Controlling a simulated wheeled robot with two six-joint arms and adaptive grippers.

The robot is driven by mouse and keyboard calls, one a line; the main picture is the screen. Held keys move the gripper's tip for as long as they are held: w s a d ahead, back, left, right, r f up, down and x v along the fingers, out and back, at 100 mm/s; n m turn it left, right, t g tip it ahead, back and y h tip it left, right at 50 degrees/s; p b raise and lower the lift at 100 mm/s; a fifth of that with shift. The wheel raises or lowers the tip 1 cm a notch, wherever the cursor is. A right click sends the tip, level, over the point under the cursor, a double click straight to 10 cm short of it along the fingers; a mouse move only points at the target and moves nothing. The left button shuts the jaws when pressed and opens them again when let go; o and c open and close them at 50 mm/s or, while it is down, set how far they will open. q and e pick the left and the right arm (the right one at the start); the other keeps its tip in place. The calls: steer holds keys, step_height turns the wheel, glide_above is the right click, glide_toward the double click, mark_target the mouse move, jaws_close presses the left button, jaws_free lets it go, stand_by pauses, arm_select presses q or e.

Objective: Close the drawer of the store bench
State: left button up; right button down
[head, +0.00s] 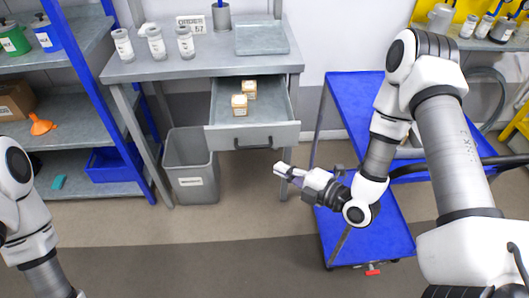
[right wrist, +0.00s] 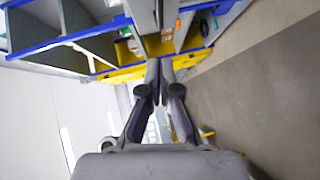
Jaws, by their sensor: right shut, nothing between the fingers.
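The store bench (head: 180,66) stands at the back with its grey drawer (head: 279,133) pulled out toward me. Two small boxes (head: 239,104) lie inside the drawer. The dark drawer handle (head: 267,143) is on the front panel. My right gripper (head: 279,168) is shut and empty, a little below and to the right of the handle, apart from it in the picture. Its closed fingers also show in the right wrist view (right wrist: 159,72). The left arm's links show at the left edge of the head view, but its gripper is out of view.
A grey bin (head: 190,168) stands under the bench, left of the drawer. A blue cart (head: 385,238) stands right of the drawer, behind my right arm. Several jars (head: 155,43) and a grey tray (head: 261,39) sit on the benchtop. Floor in front is clear.

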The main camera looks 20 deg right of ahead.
arm_select(q)
steer(key=shift+r+p, duration=0.5)
arm_select(e)
steer(key=w+a+f, duration=0.1)
steer(key=w+a, duration=0.1)
steer(key=w, duration=0.6)
steer(key=shift+w+f, duration=0.3)
steer(key=shift+w+d, duration=0.1)
steer(key=shift+w, duration=0.05)
